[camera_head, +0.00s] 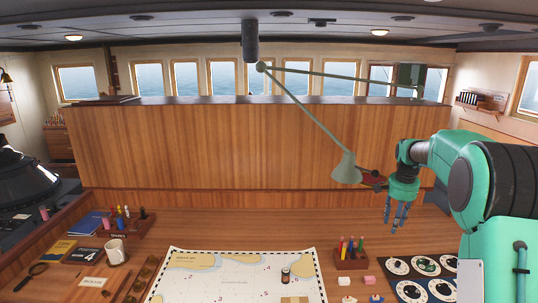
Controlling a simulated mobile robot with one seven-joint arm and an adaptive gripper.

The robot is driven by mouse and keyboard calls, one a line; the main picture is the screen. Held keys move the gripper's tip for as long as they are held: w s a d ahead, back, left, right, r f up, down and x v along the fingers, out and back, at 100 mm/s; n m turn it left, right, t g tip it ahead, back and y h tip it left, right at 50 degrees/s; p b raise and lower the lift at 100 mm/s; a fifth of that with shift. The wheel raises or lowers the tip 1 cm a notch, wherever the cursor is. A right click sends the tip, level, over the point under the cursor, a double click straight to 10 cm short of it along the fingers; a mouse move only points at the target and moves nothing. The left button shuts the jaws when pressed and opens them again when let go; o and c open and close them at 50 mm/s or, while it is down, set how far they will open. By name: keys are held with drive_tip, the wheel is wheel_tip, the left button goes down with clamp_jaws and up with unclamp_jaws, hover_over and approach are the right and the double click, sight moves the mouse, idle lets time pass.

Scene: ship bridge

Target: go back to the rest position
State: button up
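My gripper (396,213) hangs at the right of the view, above the wooden desk (230,229), with its fingers pointing down. The fingers look apart and nothing shows between them. My teal and black arm reaches in from the right edge. The gripper is behind and to the right of the small rack of coloured pens (351,254) in the picture, and clear of it.
A green lamp (345,169) on a jointed arm hangs just left of my gripper. A chart (235,277) lies at front centre, a board of dials (420,280) at front right. A mug (115,252) and books (88,224) are left. The desk's back middle is clear.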

drive_tip(key=s+a+r+n+t+b, duration=0.1)
drive_tip(key=s+a+r+n, duration=0.1)
drive_tip(key=s+a+r, duration=0.45)
drive_tip(key=s+a+r+n+b, duration=0.15)
drive_tip(key=s+a, duration=0.25)
drive_tip(key=s, duration=0.5)
drive_tip(key=s+a+r+n+t, duration=0.1)
drive_tip(key=s+a+r+n, duration=0.1)
drive_tip(key=s+a+r, duration=0.35)
drive_tip(key=s+a+f+n, duration=0.1)
drive_tip(key=s+a+f, duration=0.2)
drive_tip(key=s, duration=0.6)
drive_tip(key=s+a+f+n+t+b, duration=0.1)
drive_tip(key=s+a+f+n, duration=0.1)
drive_tip(key=s, duration=0.8)
drive_tip(key=s+a+f+n+t+b, duration=0.1)
drive_tip(key=s+a+f, duration=0.3)
drive_tip(key=s, duration=0.6)
drive_tip(key=shift+f+n, duration=0.25)
drive_tip(key=shift+n, duration=0.4)
